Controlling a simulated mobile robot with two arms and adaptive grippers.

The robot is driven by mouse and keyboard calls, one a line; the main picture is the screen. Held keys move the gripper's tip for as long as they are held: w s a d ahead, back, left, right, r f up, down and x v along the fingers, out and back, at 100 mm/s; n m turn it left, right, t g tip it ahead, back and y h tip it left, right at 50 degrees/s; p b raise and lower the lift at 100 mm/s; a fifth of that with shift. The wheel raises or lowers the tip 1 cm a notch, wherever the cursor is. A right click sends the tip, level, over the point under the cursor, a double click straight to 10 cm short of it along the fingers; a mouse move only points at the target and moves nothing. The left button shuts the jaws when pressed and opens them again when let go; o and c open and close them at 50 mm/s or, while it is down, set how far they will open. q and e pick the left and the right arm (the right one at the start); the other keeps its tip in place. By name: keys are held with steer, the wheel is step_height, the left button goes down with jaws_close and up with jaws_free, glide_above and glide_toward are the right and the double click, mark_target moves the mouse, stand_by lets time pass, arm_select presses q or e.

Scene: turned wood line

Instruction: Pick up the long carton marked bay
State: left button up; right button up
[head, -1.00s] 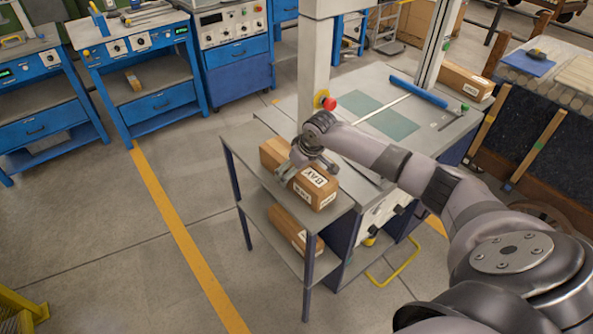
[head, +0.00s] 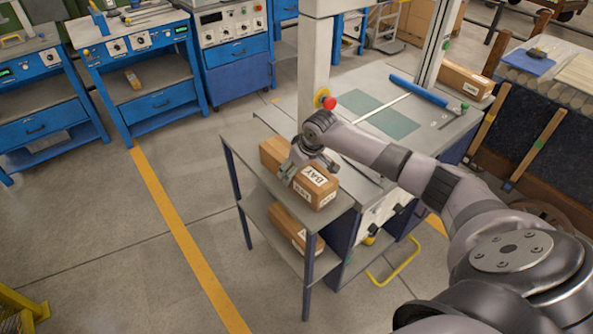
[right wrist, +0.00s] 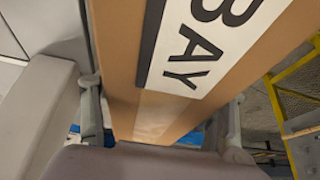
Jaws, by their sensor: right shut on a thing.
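The long carton marked BAY (head: 322,192) is a brown box with white labels on the upper shelf of the small blue-legged side stand (head: 240,138). My right gripper (head: 292,172) reaches down over the carton's middle and is shut on it, one finger on each side. In the right wrist view the carton (right wrist: 130,70) with its big BAY label fills the space between the fingers of the right gripper (right wrist: 165,125). I cannot tell whether the carton is clear of the shelf. My left gripper is not in view.
A second carton (head: 290,230) lies on the stand's lower shelf. Another carton (head: 466,80) lies at the back right of the grey worktable (head: 385,85). A post with a red button (head: 328,103) stands close behind the gripper. Floor left of the stand is free.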

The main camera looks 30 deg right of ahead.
steer(key=c, duration=0.4)
steer(key=shift+r, duration=0.1)
